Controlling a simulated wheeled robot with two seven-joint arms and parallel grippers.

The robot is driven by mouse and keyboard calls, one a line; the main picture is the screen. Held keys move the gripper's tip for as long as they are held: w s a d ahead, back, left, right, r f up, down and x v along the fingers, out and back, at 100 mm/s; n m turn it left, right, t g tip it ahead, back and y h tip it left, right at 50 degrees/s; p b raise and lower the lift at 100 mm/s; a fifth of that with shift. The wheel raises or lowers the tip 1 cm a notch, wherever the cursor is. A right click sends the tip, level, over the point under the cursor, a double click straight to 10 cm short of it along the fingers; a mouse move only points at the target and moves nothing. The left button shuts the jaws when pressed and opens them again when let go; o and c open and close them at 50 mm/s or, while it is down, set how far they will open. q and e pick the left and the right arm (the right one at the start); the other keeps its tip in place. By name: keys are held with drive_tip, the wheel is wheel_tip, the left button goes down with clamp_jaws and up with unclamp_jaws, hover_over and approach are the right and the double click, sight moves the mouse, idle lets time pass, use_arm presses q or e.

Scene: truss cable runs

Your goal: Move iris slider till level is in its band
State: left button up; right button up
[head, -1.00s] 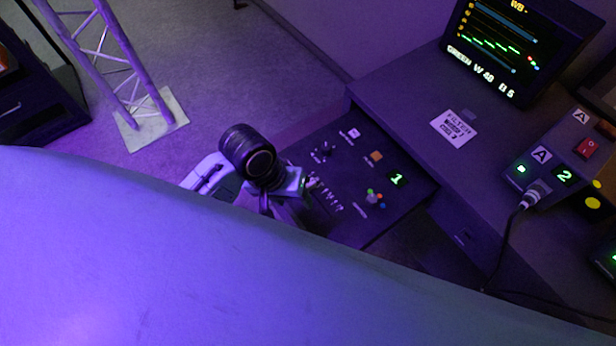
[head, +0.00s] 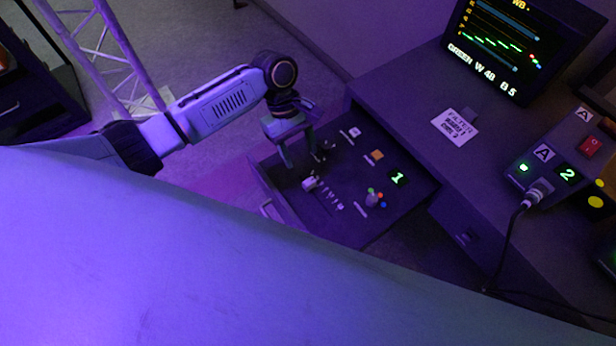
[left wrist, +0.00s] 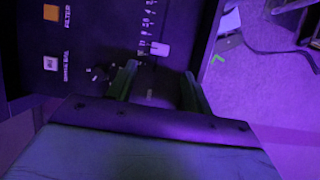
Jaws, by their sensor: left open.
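The iris slider (head: 310,184) is a small pale cap beside a row of white scale marks on the dark pull-out panel (head: 345,225). It also shows in the left wrist view (left wrist: 160,49), beside the printed numbers. My left gripper (head: 300,158) is open and empty, above the panel, apart from the slider and toward its far-left edge. In the left wrist view the two fingers (left wrist: 160,88) stand apart, with the slider beyond their tips. The monitor (head: 500,48) shows a stepped green trace among coloured lines, with small text reading GREEN W 48 B 5. My right gripper is not seen.
A dark rotary knob (left wrist: 98,73) sits close to the left finger. An orange button (head: 376,155), a joystick (head: 373,198) and a lit number 1 (head: 398,178) share the panel. A cabled box (head: 548,170) stands on the desk to the right.

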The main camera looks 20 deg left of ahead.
sight(309, 181)
use_arm(q)
drive_tip(key=b+x, duration=0.1)
drive_tip(key=x, duration=0.8)
drive_tip(key=shift+b, duration=0.4)
clamp_jaws()
